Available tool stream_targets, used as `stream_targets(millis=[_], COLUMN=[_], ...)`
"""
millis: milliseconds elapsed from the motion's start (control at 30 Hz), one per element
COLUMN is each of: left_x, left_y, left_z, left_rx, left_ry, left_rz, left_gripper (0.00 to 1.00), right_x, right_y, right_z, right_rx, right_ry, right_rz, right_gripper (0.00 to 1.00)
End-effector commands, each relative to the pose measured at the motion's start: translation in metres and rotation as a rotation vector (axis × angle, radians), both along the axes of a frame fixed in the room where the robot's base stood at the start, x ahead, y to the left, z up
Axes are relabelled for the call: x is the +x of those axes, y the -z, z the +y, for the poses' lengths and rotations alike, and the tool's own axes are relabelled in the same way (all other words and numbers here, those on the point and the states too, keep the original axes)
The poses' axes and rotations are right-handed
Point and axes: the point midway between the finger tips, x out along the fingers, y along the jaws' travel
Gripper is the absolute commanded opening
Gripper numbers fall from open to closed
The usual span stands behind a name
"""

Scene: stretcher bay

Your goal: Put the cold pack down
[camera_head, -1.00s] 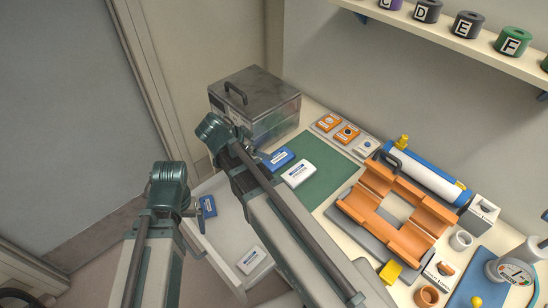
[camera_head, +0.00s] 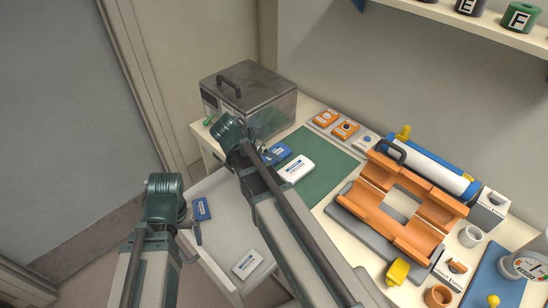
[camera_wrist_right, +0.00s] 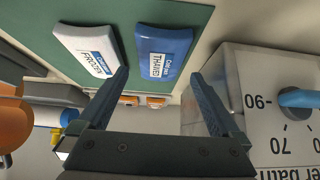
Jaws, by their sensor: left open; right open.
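A blue cold pack labelled THAWED (camera_wrist_right: 163,52) lies on the green mat (camera_head: 325,165), and it also shows in the head view (camera_head: 279,153). A white pack labelled FROZEN (camera_wrist_right: 90,50) lies beside it, also on the mat in the head view (camera_head: 296,168). My right gripper (camera_wrist_right: 163,98) is open and empty, its fingers apart with the blue pack beyond them; its tips are partly hidden in the head view. Another white pack (camera_head: 247,264) lies in the drawer.
A lidded water bath (camera_head: 250,95) stands behind my right gripper; its dial (camera_wrist_right: 295,98) is close in the wrist view. An orange cradle (camera_head: 400,205) and a white-and-blue cylinder (camera_head: 430,165) are on the right. The drawer (camera_head: 222,235) sticks out below the worktop.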

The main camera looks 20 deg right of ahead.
Motion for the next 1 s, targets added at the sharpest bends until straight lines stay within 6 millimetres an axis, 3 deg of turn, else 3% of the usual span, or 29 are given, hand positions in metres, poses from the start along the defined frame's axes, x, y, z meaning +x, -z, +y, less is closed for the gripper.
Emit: stream_targets(millis=[233, 533, 1000], left_x=[0.0, 0.0, 0.0], left_y=[0.032, 0.033, 0.033], left_z=[0.0, 0.0, 0.0], left_rx=[0.0, 0.0, 0.0], left_ry=[0.0, 0.0, 0.0], left_rz=[0.0, 0.0, 0.0], left_gripper=[1.0, 1.0, 1.0], right_x=[0.007, 0.009, 0.008], right_y=[0.032, 0.033, 0.033], right_z=[-0.02, -0.024, -0.024], right_rx=[0.001, 0.0, 0.0], right_ry=[0.002, -0.001, -0.001], right_rz=[0.0, 0.001, 0.001], right_gripper=[1.0, 1.0, 0.17])
